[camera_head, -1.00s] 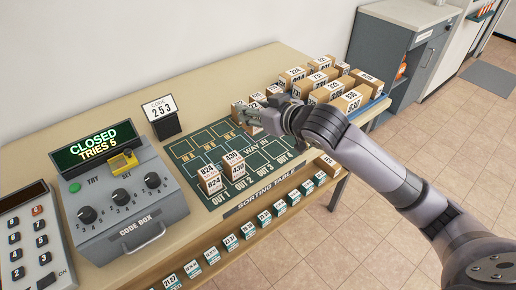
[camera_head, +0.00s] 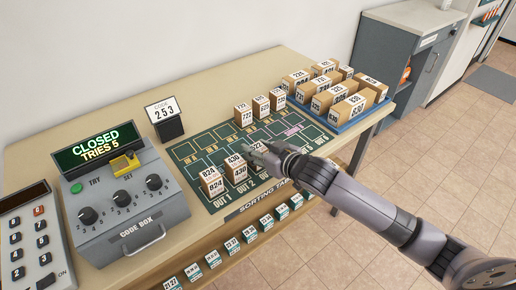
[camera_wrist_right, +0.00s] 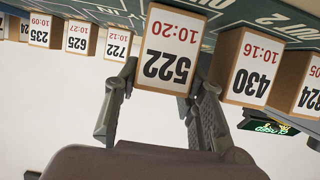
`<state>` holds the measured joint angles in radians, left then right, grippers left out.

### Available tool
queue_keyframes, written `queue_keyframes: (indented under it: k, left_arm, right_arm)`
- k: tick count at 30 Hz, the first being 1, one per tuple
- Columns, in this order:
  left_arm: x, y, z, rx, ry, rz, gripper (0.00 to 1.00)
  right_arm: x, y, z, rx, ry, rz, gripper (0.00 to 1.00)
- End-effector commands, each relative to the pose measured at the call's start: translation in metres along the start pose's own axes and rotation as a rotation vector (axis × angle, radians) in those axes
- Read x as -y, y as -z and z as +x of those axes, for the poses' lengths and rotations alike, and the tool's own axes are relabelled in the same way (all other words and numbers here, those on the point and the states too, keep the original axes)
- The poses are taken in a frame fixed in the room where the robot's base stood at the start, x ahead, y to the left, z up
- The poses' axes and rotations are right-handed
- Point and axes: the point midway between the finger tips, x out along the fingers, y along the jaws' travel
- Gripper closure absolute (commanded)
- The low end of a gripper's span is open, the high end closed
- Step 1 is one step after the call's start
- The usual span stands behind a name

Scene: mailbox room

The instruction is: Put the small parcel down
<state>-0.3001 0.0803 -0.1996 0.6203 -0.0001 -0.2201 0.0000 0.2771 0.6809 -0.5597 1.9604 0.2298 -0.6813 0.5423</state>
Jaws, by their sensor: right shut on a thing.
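The small parcel 522 (camera_wrist_right: 168,52) is a brown box with a white label, between the two fingers of my right gripper (camera_wrist_right: 165,82) in the wrist view. In the head view my right gripper (camera_head: 264,152) is shut on this parcel (camera_head: 257,146) over the front row of the green sorting mat (camera_head: 205,148), around OUT 3. My fingers partly hide it. I cannot tell whether its underside touches the mat. Parcel 430 (camera_head: 236,168) stands beside it, then parcel 824 (camera_head: 212,183) at OUT 1. My left gripper is not in view.
A blue tray (camera_head: 350,122) with several larger parcels is at the right. The code box (camera_head: 125,210) reading CLOSED, TRIES 5 stands at the left.

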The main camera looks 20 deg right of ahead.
Motion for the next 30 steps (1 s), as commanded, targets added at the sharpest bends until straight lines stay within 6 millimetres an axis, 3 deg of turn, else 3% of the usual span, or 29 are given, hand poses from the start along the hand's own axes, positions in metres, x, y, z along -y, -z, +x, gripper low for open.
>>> queue_keyframes:
  k: [5,6,9,20,26,30]
  left_arm:
    - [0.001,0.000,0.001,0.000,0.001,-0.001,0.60]
    - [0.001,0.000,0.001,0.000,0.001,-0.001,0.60]
    - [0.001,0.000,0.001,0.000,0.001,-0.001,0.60]
    - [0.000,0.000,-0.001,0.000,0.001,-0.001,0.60]
    - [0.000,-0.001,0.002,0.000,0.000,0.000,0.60]
    - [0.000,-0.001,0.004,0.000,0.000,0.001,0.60]
  right_arm:
    - [0.000,-0.003,0.001,0.000,0.000,0.000,0.94]
    - [0.000,-0.003,0.001,0.000,-0.001,0.000,0.61]
    - [0.000,-0.002,0.001,0.001,0.000,0.000,0.55]
    - [0.000,0.002,-0.001,-0.001,0.000,-0.001,0.55]
    - [-0.001,-0.001,-0.029,0.001,0.000,-0.003,0.55]
    - [0.000,-0.002,-0.059,0.003,0.000,-0.003,0.55]
